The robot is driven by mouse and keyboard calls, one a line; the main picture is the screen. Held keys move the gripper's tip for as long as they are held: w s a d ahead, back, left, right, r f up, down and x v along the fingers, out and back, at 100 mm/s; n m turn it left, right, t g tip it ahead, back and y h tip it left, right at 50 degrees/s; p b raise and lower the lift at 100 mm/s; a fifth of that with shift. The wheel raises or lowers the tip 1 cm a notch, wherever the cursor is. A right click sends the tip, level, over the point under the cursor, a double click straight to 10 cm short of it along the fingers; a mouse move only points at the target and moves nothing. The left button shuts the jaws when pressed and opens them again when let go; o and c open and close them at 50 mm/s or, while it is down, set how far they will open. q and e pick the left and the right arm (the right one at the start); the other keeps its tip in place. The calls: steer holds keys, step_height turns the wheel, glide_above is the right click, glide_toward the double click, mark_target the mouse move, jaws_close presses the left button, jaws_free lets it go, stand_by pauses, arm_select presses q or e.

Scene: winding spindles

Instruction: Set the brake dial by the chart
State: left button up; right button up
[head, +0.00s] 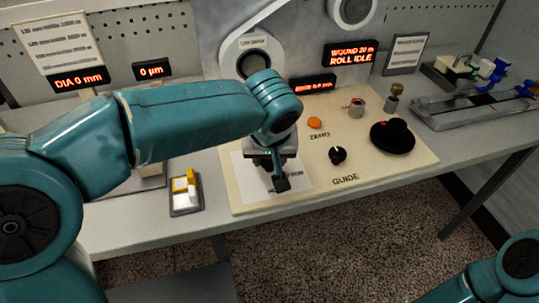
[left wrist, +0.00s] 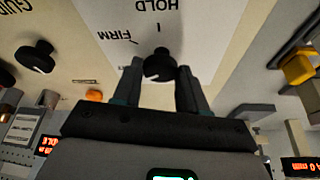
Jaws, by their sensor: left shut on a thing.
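The brake dial is a small black knob (left wrist: 158,66) on a white plate (left wrist: 210,30) printed with FIRM and HOLD, upside down in the left wrist view. My left gripper (left wrist: 158,88) is shut on this knob, one finger on each side. In the head view, my left gripper (head: 272,168) reaches down over the white plate (head: 300,180) and largely hides the dial. The dial's exact pointing is hard to tell. A printed chart (head: 60,42) stands at the back left and a smaller placard (head: 406,52) at the back right; their text is too small to read.
The cream panel (head: 225,190) also carries a black GUIDE knob (head: 338,155), an orange ZERO button (head: 315,122) and a black round part with a red top (head: 393,137). Displays include WOUND 20 m, ROLL IDLE (head: 350,53). A yellow-and-white switch (head: 186,192) sits left of the panel.

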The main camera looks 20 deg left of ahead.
arm_select(q)
steer(key=o, duration=1)
steer(key=shift+s, duration=0.15)
steer(key=shift+o, duration=0.2)
steer(key=p+v, duration=0.3)
steer(key=v, duration=1.3)
steer(key=shift+r, duration=0.2)
steer(key=shift+d, duration=0.1)
